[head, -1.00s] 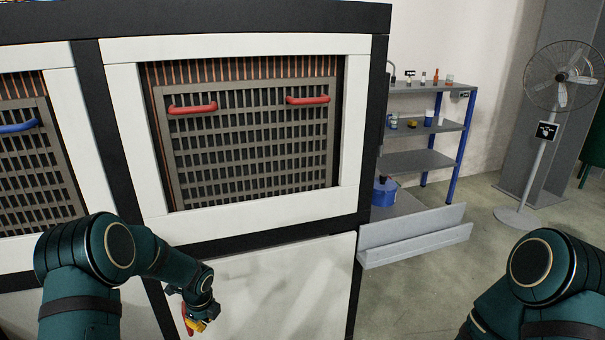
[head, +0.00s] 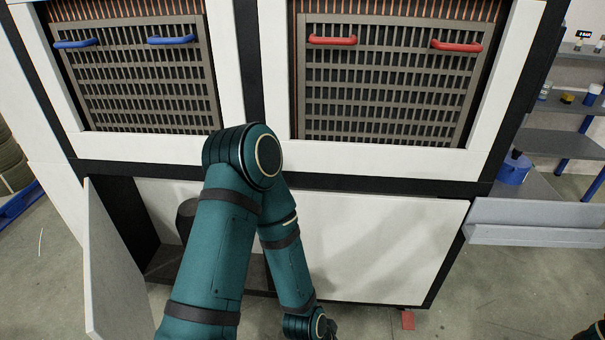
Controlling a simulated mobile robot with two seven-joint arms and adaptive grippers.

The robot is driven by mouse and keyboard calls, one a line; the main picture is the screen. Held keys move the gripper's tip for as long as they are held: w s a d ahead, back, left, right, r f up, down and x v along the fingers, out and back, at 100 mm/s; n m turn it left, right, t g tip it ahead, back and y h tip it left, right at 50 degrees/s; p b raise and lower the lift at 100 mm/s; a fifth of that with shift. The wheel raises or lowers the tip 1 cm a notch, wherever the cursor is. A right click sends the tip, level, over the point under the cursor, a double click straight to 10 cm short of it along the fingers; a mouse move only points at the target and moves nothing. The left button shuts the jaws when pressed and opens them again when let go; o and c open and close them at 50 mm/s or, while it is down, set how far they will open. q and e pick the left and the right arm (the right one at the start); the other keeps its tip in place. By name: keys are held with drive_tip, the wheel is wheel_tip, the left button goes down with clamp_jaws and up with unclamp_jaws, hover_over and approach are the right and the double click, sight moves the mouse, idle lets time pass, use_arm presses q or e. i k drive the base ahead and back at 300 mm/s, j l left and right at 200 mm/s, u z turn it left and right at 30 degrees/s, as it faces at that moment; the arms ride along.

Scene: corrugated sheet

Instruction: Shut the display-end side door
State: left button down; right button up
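A white lower door (head: 112,265) stands swung open at the left of the machine, in the head view. Behind it is a dark open compartment (head: 165,262), partly hidden by my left arm. A second white lower panel (head: 385,245) to the right lies across the machine front and looks closed. I cannot tell from a label which end is the display end. My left arm reaches down in front of the machine between the open door and the right panel; its gripper is cut off or hidden at the bottom edge. Only a bit of my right arm shows at the lower right corner; its gripper is out of view.
Above are two grille covers, one with blue handles (head: 172,40) and one with red handles (head: 332,40). A grey tray (head: 535,215) and shelf with a blue container (head: 514,170) stand at the right. Floor (head: 45,285) left of the open door is clear.

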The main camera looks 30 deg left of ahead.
sight(117, 308)
drive_tip(key=k+j+u, duration=0.1)
drive_tip(key=u, duration=0.55)
drive_tip(key=k+j+u, duration=0.25)
drive_tip(key=j, duration=0.2)
drive_tip(key=j+u, duration=0.25)
drive_tip(key=j, duration=0.2)
drive_tip(key=k+j, duration=0.1)
drive_tip(key=j, duration=0.65)
drive_tip(key=k+j+u, duration=0.1)
drive_tip(key=j, duration=0.6)
drive_tip(key=i+j, duration=0.2)
drive_tip(key=j+u, duration=0.05)
drive_tip(key=j, duration=0.05)
